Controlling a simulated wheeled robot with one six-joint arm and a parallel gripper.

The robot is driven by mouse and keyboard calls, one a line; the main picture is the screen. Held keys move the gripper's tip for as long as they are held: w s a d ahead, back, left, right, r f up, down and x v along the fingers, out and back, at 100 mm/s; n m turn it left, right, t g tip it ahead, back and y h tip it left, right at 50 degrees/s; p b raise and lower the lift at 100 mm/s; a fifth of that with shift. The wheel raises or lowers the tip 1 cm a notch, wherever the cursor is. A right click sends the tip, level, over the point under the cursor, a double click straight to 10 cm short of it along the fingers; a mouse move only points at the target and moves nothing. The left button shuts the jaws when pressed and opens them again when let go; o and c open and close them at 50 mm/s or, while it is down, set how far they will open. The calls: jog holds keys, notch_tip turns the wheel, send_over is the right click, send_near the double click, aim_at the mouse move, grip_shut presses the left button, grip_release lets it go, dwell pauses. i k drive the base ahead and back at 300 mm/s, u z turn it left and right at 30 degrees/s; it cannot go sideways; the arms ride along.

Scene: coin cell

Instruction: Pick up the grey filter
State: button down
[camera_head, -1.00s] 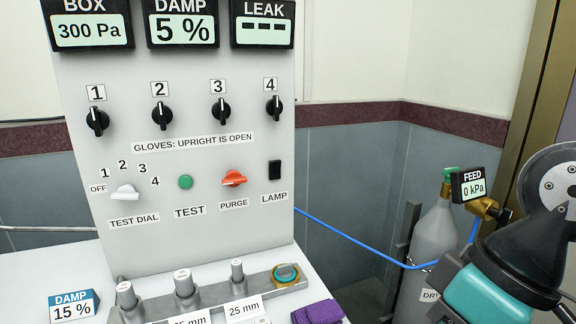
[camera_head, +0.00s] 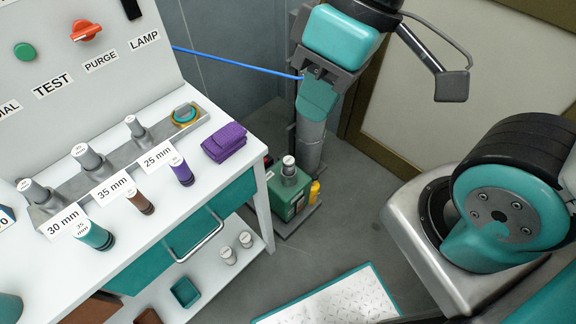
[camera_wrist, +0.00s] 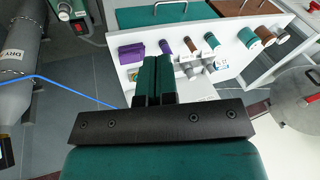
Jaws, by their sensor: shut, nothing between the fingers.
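Several grey cylinders show, and I cannot tell for sure which is the grey filter. One grey cylinder (camera_head: 289,171) with a white label stands on a green box on the floor. Three more grey ones, such as this one (camera_head: 89,158), stand in the metal rack. Two small pale grey ones (camera_head: 228,256) stand on the lower shelf. My gripper (camera_head: 317,98) is at the upper middle of the head view, above and behind the green box, apart from the cylinders. In the wrist view its teal fingers (camera_wrist: 154,77) are together and empty.
The white bench (camera_head: 207,149) carries teal, brown and purple cylinders (camera_head: 181,170) and a folded purple cloth (camera_head: 226,142). The green box (camera_head: 287,197) stands near a grey gas bottle (camera_head: 311,143) with a blue hose (camera_head: 235,63). Grey floor (camera_head: 350,235) is clear right of the box.

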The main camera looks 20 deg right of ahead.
aim_at(289, 161)
jog(key=z, duration=0.1)
jog(key=k, duration=0.45)
jog(key=u, duration=0.95)
jog(key=i, duration=0.75)
jog(key=z, duration=1.35)
